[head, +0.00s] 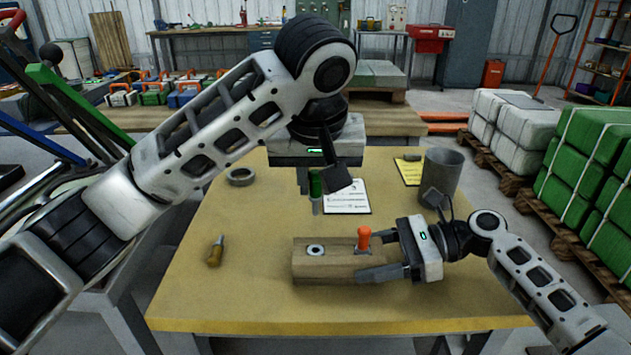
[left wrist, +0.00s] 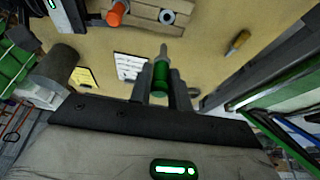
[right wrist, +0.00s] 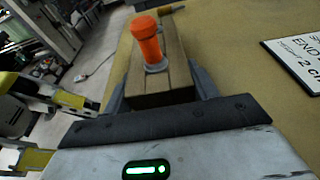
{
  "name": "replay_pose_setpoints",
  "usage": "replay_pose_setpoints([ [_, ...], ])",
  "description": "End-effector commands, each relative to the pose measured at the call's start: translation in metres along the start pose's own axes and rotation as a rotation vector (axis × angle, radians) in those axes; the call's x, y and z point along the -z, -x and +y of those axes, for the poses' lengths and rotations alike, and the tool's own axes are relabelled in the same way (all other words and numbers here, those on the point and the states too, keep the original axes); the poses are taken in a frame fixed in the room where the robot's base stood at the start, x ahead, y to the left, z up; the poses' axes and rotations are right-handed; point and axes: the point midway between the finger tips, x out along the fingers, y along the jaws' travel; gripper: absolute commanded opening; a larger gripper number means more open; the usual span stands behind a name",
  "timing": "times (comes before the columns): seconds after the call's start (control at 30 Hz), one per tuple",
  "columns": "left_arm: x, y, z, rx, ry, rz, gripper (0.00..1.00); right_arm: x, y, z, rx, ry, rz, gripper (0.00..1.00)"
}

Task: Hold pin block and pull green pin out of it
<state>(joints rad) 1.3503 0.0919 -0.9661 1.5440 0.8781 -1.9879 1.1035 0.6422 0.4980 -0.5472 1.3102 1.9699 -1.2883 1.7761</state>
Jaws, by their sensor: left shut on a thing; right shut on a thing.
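The wooden pin block (head: 325,268) lies on the yellow table. It has an empty metal-ringed hole (head: 315,250) at left and an orange pin (head: 364,239) standing upright at right. My right gripper (head: 378,262) is shut on the block's right end, one finger on each side, as the right wrist view shows (right wrist: 160,92). My left gripper (head: 312,178) is shut on the green pin (head: 316,188), above and behind the block. The green pin's grey shank hangs free of the block; its green handle shows between the fingers in the left wrist view (left wrist: 160,78).
On the table (head: 205,300) are a small wooden-handled tool (head: 216,250) at left, a tape roll (head: 241,177), a printed sheet (head: 350,202), a yellow note (head: 408,171) and a grey cup (head: 443,174).

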Motion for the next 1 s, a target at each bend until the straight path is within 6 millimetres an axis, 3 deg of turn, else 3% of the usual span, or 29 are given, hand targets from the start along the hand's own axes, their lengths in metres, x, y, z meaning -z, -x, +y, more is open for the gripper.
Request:
replay_pose_setpoints([
  [0.2, -0.0001, -0.0002, 0.0000, 0.000, 0.000, 0.000, 0.00, -0.0001, 0.0000, 0.0000, 0.000, 0.000, 0.000, 0.40],
  [0.23, -0.0001, -0.0002, 0.0000, 0.000, 0.000, 0.000, 0.00, -0.0001, 0.0000, 0.0000, 0.000, 0.000, 0.000, 0.64],
  [0.3, -0.0001, -0.0003, 0.0000, 0.000, 0.000, 0.000, 0.00, -0.0001, 0.0000, 0.0000, 0.000, 0.000, 0.000, 0.83],
  [0.5, -0.0001, -0.0003, -0.0001, 0.000, 0.000, 0.000, 0.00, -0.0001, 0.0000, 0.0000, 0.000, 0.000, 0.000, 0.83],
  [0.6, -0.0001, -0.0004, -0.0001, 0.000, 0.000, 0.000, 0.00, 0.0000, 0.0000, 0.0000, 0.000, 0.000, 0.000, 1.00],
  [1.0, 0.0014, 0.0031, -0.0001, 0.000, 0.000, 0.000, 0.00, -0.0005, 0.0090, -0.0004, 0.002, -0.002, 0.001, 1.00],
])
